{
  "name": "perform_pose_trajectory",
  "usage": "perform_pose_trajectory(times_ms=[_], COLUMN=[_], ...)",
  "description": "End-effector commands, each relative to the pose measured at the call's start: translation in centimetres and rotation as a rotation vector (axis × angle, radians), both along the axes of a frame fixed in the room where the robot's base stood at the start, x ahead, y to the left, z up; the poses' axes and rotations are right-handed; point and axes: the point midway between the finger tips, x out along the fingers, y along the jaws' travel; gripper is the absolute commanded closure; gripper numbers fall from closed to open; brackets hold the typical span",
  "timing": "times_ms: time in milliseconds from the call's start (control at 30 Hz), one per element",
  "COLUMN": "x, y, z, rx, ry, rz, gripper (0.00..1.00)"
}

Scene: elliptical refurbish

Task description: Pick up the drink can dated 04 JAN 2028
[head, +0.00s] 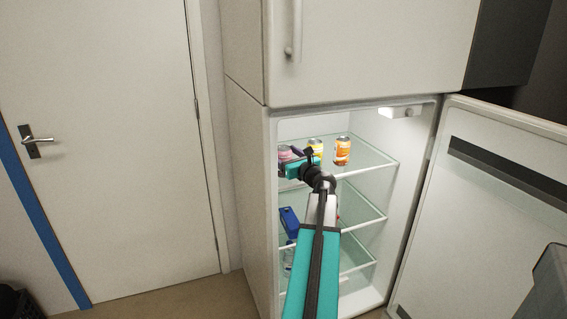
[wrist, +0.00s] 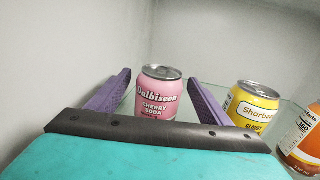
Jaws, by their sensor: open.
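A pink drink can (wrist: 158,97) labelled cherry soda stands upright on the top glass shelf of the open fridge, between the purple fingers of my open gripper (wrist: 158,88). The can also shows in the head view (head: 284,153), partly behind my gripper (head: 290,160). A yellow can (wrist: 250,107) stands to its right; it shows in the head view too (head: 315,147). An orange can (wrist: 304,140) stands furthest right and is cut off in the wrist view; the head view shows it whole (head: 343,151). No date is readable on any can.
The fridge door (head: 490,200) stands open at the right. The glass top shelf (head: 375,160) has free room right of the orange can. A blue item (head: 289,221) lies on a lower shelf. The fridge's left wall is close to my gripper.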

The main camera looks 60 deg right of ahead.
Motion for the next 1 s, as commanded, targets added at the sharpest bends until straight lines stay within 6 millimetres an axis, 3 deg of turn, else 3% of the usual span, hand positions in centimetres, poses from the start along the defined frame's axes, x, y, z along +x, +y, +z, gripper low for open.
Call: perform_pose_trajectory(times_ms=[500,833,1000], x=[-0.01,-0.01,0.0], y=[0.03,0.03,0.04], z=[0.0,0.0,0.08], rx=[0.0,0.0,0.0], ry=[0.0,0.0,-0.001], rz=[0.0,0.0,0.0], gripper=[0.27,0.82,0.82])
